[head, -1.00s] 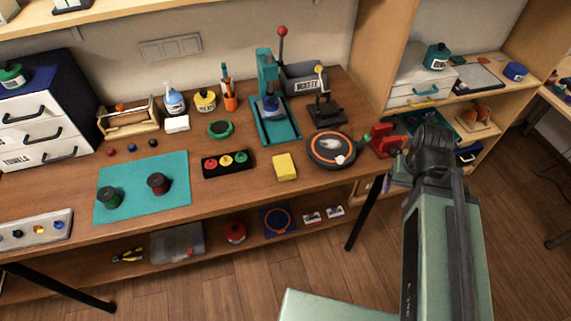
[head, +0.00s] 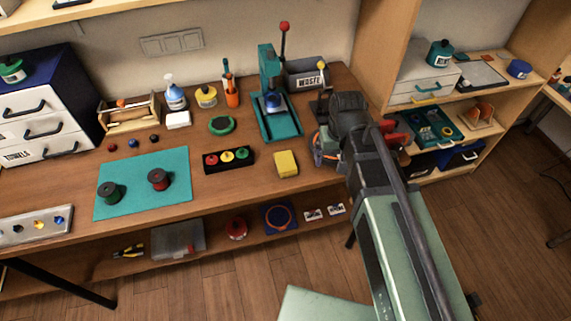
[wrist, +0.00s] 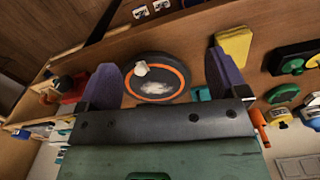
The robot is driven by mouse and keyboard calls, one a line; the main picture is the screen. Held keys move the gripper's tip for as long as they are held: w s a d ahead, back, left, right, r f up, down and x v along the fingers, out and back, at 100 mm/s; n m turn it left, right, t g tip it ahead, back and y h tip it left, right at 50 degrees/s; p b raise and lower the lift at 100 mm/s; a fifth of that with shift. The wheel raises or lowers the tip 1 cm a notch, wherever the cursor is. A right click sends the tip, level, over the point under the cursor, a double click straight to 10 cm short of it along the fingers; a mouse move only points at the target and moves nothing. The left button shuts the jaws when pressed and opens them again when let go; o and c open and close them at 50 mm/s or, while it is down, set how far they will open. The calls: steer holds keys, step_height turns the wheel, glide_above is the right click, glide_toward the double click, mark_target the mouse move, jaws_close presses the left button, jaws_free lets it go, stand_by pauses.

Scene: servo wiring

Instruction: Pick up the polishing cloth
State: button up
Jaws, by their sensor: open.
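A yellow folded pad (head: 286,163), which may be the polishing cloth, lies flat near the bench's front edge. It also shows in the wrist view (wrist: 235,45), just beyond the right finger and apart from it. In the head view my arm hides most of the disc and the gripper, which is right of the yellow pad.
A black tray with red, yellow and green pieces (head: 229,160) sits left of the pad. A teal press (head: 277,122) stands behind it. Another white folded item (head: 178,120) lies by the spray bottle (head: 174,95). A red vise-like tool (wrist: 72,86) is beside the disc.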

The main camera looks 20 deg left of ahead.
steer(key=n, duration=0.2)
glide_above(285, 160)
step_height(285, 160, down, 12)
steer(key=b, duration=1.1)
steer(key=shift+r, duration=0.45)
steer(key=shift+c, duration=0.3)
steer(key=c, duration=1)
steer(key=shift+r, duration=0.1)
step_height(285, 160, up, 20)
steer(key=p, duration=2)
